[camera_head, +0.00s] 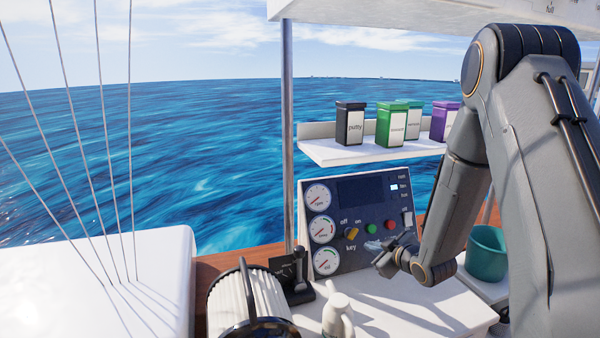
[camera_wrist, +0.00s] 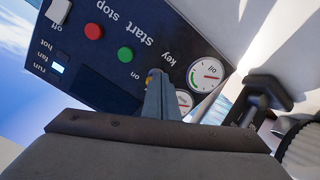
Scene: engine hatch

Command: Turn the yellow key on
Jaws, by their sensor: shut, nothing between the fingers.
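The yellow key (camera_head: 351,232) sits on the dark control panel (camera_head: 350,258), below the "off" and "on" labels and above the word "key". Its exact turn is too small to tell. My gripper (camera_head: 374,248) is in front of the panel, low and to the right of the key in the head view. In the wrist view its fingers (camera_wrist: 157,84) are together and empty, with their tips over the key. Only a small yellow bit of the key (camera_wrist: 150,76) shows beside the tips there. I cannot tell whether they touch it.
A green button (camera_head: 372,228), a red button (camera_head: 389,225) and a white switch (camera_head: 407,219) lie right of the key. Round gauges (camera_head: 322,230) line the panel's left. A black lever (camera_head: 299,270) and a white jug (camera_head: 338,316) stand in front. A shelf (camera_head: 330,152) with several tins hangs above.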

